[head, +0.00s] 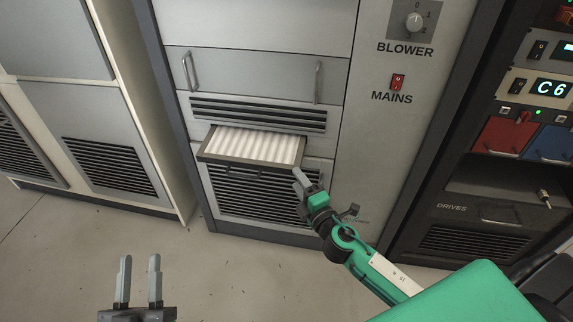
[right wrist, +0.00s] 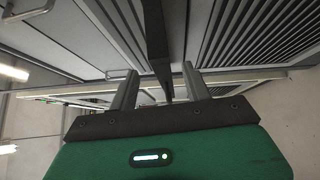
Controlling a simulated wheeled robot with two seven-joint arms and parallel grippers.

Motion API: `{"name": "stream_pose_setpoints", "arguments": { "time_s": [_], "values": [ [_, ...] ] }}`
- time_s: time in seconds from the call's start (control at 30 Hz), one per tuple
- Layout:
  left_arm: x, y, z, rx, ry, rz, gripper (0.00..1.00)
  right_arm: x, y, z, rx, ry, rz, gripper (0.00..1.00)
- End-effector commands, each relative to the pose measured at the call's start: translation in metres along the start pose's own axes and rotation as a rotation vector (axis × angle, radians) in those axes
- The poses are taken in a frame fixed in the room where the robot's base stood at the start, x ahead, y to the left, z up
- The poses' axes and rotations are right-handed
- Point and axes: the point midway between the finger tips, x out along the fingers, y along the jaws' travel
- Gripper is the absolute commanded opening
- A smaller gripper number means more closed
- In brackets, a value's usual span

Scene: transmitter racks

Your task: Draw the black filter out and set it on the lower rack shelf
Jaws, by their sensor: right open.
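The black filter (head: 249,163) has a dark frame around white pleated material. It sticks partly out of its slot in the grey cabinet, below a louvred vent. My right gripper (head: 303,181) is at the filter's front right corner, with its jaws open. In the right wrist view a dark bar (right wrist: 154,40), apparently the filter's frame, runs between the two spread fingers of this gripper (right wrist: 157,88); contact cannot be told. My left gripper (head: 139,280) is open and empty over the floor at lower left. A lower rack shelf (head: 475,188) shows in the black rack at right, above the DRIVES label.
A louvred panel (head: 265,197) lies below the filter. The MAINS switch (head: 398,82) and BLOWER knob (head: 413,20) are to the upper right. Red (head: 503,137) and blue (head: 553,146) modules sit above the rack shelf. A small metallic item (head: 544,197) is at the shelf's right. The floor in front is clear.

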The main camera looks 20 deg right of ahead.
Motion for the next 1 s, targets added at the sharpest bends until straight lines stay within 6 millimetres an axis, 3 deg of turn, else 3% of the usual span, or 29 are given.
{"name": "stream_pose_setpoints", "arguments": {
  "time_s": [0.5,1.0],
  "values": [
    [-0.002,0.000,0.004,-0.001,-0.012,0.000,0.37,0.073,-0.001,0.000,0.001,0.000,0.000,0.49],
    [0.001,0.000,-0.002,0.003,0.012,0.001,0.37,0.085,-0.001,0.000,0.001,0.000,-0.002,0.49]
  ]
}}
